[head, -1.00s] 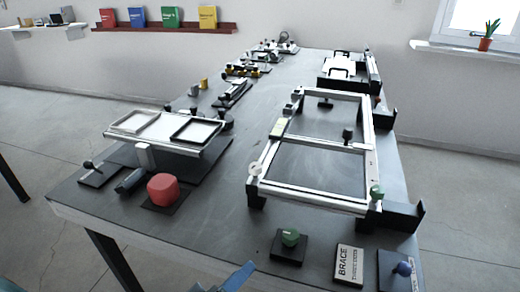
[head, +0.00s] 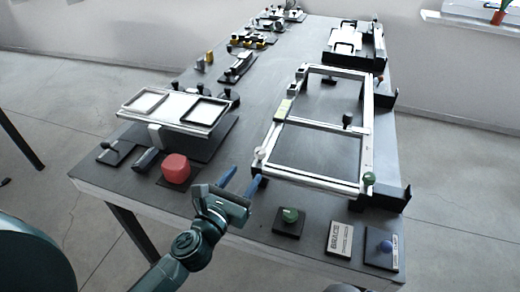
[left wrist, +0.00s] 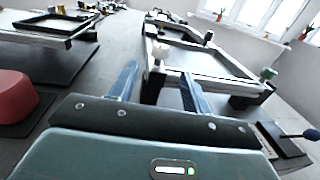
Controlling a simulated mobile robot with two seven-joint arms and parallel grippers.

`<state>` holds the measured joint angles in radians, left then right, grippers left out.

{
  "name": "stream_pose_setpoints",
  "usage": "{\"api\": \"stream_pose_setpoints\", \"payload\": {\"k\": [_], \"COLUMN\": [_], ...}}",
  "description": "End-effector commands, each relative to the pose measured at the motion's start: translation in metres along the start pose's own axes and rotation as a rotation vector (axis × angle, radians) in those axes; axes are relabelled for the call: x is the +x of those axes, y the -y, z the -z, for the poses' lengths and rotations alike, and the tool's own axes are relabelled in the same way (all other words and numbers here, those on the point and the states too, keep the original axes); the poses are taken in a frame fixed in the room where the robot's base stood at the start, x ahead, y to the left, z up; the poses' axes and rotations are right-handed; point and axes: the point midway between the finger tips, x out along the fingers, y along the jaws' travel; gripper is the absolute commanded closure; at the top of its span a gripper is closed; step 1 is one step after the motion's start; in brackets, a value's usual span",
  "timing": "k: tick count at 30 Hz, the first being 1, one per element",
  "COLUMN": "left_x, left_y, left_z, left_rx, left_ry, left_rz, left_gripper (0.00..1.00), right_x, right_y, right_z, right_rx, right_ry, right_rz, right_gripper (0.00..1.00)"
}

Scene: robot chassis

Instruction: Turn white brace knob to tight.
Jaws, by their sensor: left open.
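The white brace knob (head: 259,153) is at the near left corner of the silver frame (head: 315,180) on the table. It also shows in the left wrist view (left wrist: 160,52), beyond and between my fingertips. My left gripper (head: 242,180) is open and empty, its two blue fingers pointing toward the knob, just short of it. In the left wrist view its fingers (left wrist: 158,78) frame the knob with a gap on both sides. Which way the knob is turned cannot be told. My right gripper is not in view.
A red block (head: 176,168) and a white tray fixture (head: 175,107) stand to the left. A green knob (head: 369,178) is at the frame's near right corner. Another green knob (head: 290,214), a BRACE sign (head: 339,238) and a blue knob (head: 387,246) are along the front edge.

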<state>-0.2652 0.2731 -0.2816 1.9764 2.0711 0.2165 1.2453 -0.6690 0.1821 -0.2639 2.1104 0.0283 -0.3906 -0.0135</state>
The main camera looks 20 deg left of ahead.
Motion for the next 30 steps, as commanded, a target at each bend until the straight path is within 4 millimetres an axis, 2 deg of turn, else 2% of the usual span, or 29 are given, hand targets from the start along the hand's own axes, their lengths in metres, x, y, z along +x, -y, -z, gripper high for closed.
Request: {"api": "stream_pose_setpoints", "payload": {"k": [1, 6, 13, 18, 27, 30], "left_x": [0.013, 0.050, 0.085, 0.097, 0.098, 0.098], "left_y": [0.000, 0.000, 0.000, 0.000, 0.000, 0.000], "left_z": [-0.003, -0.003, -0.001, 0.000, 0.000, 0.000], "left_rx": [0.001, 0.003, 0.003, 0.002, 0.003, 0.003], "left_ry": [0.004, 0.004, 0.002, 0.000, 0.000, 0.000], "left_rz": [-0.001, -0.001, 0.000, 0.000, 0.000, 0.000], "left_gripper": [0.52, 0.52, 0.52, 0.52, 0.52, 0.60], "right_x": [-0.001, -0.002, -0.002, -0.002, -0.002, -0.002], "right_y": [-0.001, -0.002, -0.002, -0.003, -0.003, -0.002], "right_z": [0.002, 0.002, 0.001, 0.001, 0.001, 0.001], "right_rx": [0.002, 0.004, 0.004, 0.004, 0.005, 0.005], "right_ry": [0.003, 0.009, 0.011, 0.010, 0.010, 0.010], "right_rz": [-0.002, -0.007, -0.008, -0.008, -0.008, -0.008], "right_gripper": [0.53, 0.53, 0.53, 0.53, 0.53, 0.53]}}
